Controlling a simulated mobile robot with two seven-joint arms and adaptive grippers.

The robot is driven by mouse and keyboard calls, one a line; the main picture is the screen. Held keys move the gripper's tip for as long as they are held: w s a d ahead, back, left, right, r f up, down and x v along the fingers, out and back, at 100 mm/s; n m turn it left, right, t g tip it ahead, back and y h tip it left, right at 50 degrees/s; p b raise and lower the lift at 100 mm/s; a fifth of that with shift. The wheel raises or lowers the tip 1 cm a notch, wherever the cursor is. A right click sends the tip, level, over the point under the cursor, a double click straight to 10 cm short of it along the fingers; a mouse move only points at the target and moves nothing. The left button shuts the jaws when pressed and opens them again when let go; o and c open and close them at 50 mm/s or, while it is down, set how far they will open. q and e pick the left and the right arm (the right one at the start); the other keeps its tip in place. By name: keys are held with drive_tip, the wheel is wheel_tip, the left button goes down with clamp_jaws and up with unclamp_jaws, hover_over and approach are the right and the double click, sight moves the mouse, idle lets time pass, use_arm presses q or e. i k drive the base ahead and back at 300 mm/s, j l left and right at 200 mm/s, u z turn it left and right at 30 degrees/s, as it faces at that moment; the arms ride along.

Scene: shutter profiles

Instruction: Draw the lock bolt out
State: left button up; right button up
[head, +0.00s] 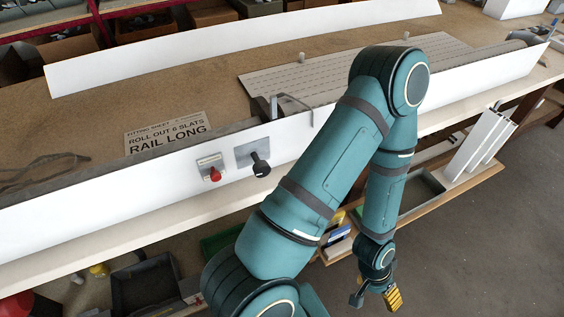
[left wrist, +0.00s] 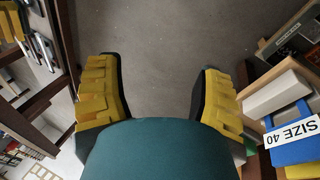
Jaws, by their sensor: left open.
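A black knob (head: 260,165) sticks out of a grey plate (head: 250,153) on the front face of the long white rail (head: 110,190). It may be the lock bolt, but I cannot tell for sure. A small red knob (head: 215,174) under a small label sits just left of it. My left gripper (head: 375,297) is open and empty, hanging low in front of the bench, well to the right of and below both knobs. In the left wrist view its yellow-padded fingers (left wrist: 158,88) stand wide apart over bare floor.
A slatted grey sheet (head: 310,72) lies on the bench behind the rail, partly hidden by my arm. A blue "SIZE 40" box (left wrist: 298,135) is right of the gripper. Floor (head: 480,240) is clear at right.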

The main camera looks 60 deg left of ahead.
sight(216, 176)
drive_tip(key=u, duration=0.45)
drive_tip(key=k+u, duration=0.1)
drive_tip(key=u, duration=1.3)
drive_tip(key=j+u, duration=0.15)
drive_tip(key=u, duration=0.35)
drive_tip(key=k, duration=0.05)
